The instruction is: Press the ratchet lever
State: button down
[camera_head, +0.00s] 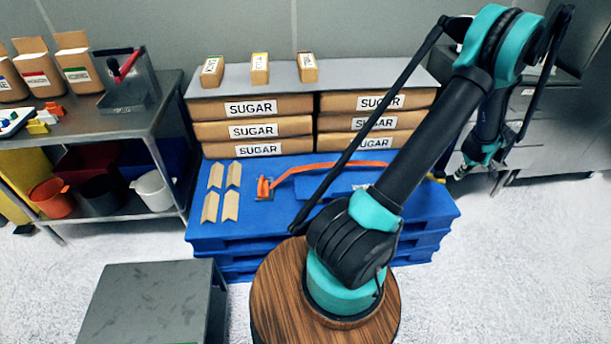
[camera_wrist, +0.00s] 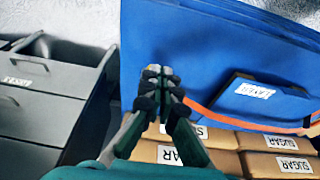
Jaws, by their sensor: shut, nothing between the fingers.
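The ratchet (camera_head: 265,187) is a small orange and dark metal piece on the blue pallet in the head view. An orange strap (camera_head: 325,164) runs from it to the right, partly behind my arm. Its lever is too small to make out clearly. My gripper (camera_head: 458,176) hangs beyond the pallet's right side, well away from the ratchet. In the wrist view my gripper (camera_wrist: 161,74) is shut and empty, pointing over the pallet edge. The strap (camera_wrist: 205,110) also shows there, with a dark and orange piece, perhaps the ratchet, cut off at the right edge.
Stacked sugar bags (camera_head: 252,130) stand behind the strap on the blue pallet (camera_head: 205,235). Cardboard corner pieces (camera_head: 230,206) lie left of the ratchet. A shelf table (camera_head: 150,122) stands left, a low dark table (camera_head: 150,305) in front. A dark drawer cabinet (camera_wrist: 40,110) shows left in the wrist view.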

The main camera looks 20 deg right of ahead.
dwell(0.4)
jog(key=w+d+r, duration=0.2)
jog(key=w+r, duration=0.5)
jog(key=w, duration=0.3)
jog(key=shift+w+r+g, duration=0.2)
jog(key=shift+r+g, duration=0.1)
jog(key=shift+r, duration=0.1)
jog(key=x, duration=0.9)
jog(key=shift+f, duration=0.1)
jog(key=f, duration=0.1)
jog(key=s+f, duration=0.1)
jog(key=f, duration=0.1)
jog(key=shift+s+a+f, duration=0.1)
jog(key=shift+s, duration=0.05)
jog(key=shift+s+a+f, duration=0.1)
jog(key=shift+s+f, duration=0.2)
jog(key=shift+f, duration=0.2)
jog(key=shift+s+f, duration=0.1)
